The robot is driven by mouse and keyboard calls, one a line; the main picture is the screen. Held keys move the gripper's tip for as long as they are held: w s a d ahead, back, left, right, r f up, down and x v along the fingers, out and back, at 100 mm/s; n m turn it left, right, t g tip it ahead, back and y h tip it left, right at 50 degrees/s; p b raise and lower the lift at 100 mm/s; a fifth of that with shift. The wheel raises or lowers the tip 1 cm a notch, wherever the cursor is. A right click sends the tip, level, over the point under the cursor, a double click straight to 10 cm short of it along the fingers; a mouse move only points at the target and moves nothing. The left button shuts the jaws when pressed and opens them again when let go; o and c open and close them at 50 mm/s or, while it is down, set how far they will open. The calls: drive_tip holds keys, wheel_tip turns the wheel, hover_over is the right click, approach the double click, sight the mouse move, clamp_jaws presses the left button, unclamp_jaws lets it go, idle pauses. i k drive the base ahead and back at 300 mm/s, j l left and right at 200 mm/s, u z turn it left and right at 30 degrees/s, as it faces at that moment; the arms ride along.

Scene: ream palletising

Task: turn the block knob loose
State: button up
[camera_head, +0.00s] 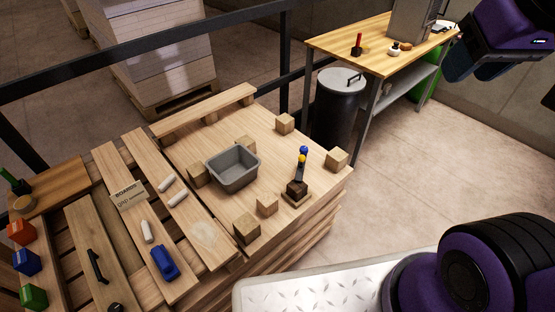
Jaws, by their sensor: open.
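A small dark brown block (297,187) sits on a light wooden base near the right side of the pallet top. A dark upright part rises behind it, with a yellow ball (301,159) and a blue ball (304,149) at its top. I cannot tell which of these parts is the block knob, or how tight it is. Purple and black parts of my arm show at the top right and bottom right, away from the block. My gripper's fingertips cannot be made out in this view.
A grey bin (233,168) and several wooden cubes surround the block. Slats at left carry a card (128,195), white rolls and a blue object (165,263). A black railing (190,40) runs behind. A workbench (375,50) and lidded can (338,105) stand at back right.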

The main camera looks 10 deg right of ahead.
sight(304, 150)
drive_tip(key=i+l+u, duration=0.2)
drive_tip(key=l, duration=0.25)
drive_tip(key=l+u, duration=0.2)
drive_tip(key=l, duration=0.2)
drive_tip(key=i+l+u, duration=0.2)
drive_tip(key=l, duration=0.25)
drive_tip(key=k, duration=0.1)
